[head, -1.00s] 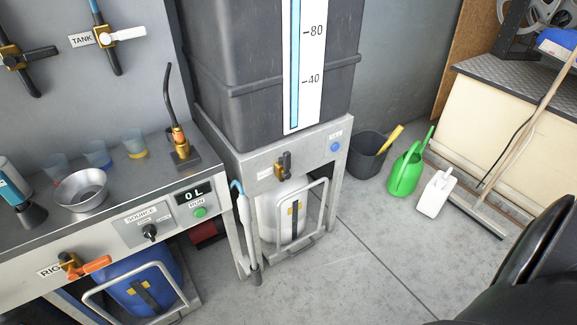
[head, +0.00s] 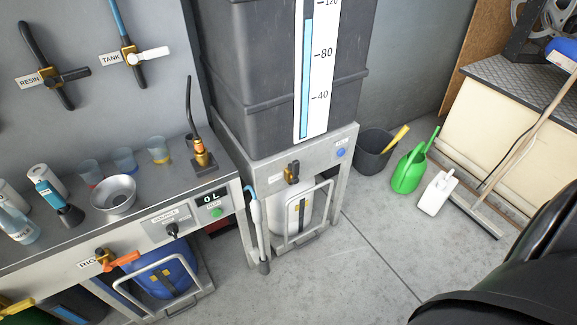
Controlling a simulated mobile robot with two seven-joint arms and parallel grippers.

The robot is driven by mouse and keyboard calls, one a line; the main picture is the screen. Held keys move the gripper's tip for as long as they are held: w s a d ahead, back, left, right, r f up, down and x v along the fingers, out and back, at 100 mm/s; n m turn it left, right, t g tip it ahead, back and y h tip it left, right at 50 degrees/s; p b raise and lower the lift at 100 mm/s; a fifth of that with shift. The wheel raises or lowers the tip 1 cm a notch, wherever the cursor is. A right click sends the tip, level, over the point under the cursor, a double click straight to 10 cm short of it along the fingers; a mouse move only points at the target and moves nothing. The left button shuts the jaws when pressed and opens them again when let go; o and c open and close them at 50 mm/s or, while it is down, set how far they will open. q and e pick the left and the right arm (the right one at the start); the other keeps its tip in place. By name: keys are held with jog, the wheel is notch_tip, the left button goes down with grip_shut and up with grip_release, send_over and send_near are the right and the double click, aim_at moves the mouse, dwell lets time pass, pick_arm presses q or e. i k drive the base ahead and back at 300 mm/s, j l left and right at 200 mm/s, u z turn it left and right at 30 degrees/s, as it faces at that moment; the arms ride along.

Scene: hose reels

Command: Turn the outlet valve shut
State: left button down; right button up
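A small brass valve with a dark handle (head: 292,172) sits on the front panel of the metal stand (head: 322,154) under the big grey tank (head: 258,85). Its handle looks roughly upright. The label beside it is too small to read, so I cannot confirm that it is the outlet valve. The level strip (head: 313,75) on the tank is blue to well above the 80 mark. A white container (head: 297,212) stands below the valve, inside the stand. Neither of my grippers shows.
A bench (head: 130,215) with cups and a metal bowl (head: 113,193) stands at left. An orange-handled valve (head: 122,260) is on its front. The floor (head: 345,270) ahead is clear; a green watering can (head: 408,172) stands right.

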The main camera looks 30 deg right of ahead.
aim_at(296, 163)
jog(key=i+l, duration=0.2)
jog(key=l, duration=0.2)
jog(key=i+l, duration=0.45)
jog(key=l, duration=0.3)
jog(key=z, duration=0.05)
